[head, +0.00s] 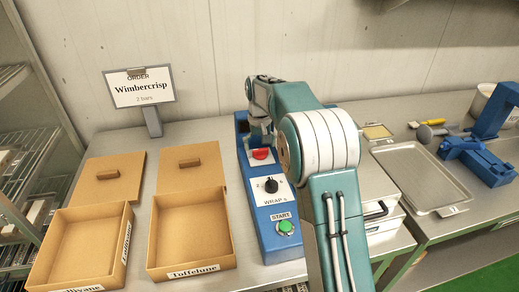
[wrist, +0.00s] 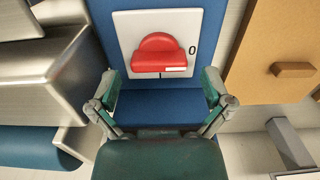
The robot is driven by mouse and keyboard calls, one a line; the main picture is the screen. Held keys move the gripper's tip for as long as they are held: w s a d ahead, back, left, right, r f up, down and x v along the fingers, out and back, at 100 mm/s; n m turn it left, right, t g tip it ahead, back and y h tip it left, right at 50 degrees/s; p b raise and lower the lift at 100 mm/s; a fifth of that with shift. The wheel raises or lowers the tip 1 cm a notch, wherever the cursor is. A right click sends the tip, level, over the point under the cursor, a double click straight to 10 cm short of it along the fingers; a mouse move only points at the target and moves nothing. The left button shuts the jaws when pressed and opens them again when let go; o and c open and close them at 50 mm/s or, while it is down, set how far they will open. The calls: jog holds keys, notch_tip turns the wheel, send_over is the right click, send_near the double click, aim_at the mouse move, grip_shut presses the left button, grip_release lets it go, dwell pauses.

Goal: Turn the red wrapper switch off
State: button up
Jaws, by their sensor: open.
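The red wrapper switch (head: 261,154) sits on a white plate on the blue wrapper box (head: 243,170), near its back end. In the wrist view the red switch (wrist: 158,53) is a rounded knob with a white mark at its lower right edge. A "0" is printed on the plate to its right; any other label is hidden. My gripper (head: 259,132) is open over the back of the box, beside the switch. In the wrist view the fingers of my gripper (wrist: 161,86) stand apart, left and right just below the knob, with nothing between them.
The box also carries a black dial (head: 271,186) and a green start button (head: 286,227). Open cardboard boxes (head: 190,235) and lids (head: 193,168) lie to the left. An order sign (head: 140,88) stands behind. A metal tray (head: 420,178) lies to the right, beyond my arm.

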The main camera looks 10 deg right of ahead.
aim_at(260, 149)
notch_tip(260, 149, up, 10)
jog(key=shift+r, duration=0.15)
dwell(0.3)
jog(key=s+r+t, duration=0.1)
jog(key=s+r, duration=0.3)
jog(key=s, duration=0.5)
jog(key=s+r+t, duration=0.2)
jog(key=s+r, duration=0.2)
jog(key=s, duration=0.5)
jog(key=s+f+t, duration=0.1)
jog(key=s+f, duration=0.3)
jog(key=s, duration=0.5)
jog(key=s+f+t, duration=0.1)
jog(key=s+f, duration=0.3)
jog(key=s, duration=0.6)
jog(key=shift+s+t, duration=0.25)
jog(key=shift+t, duration=0.05)
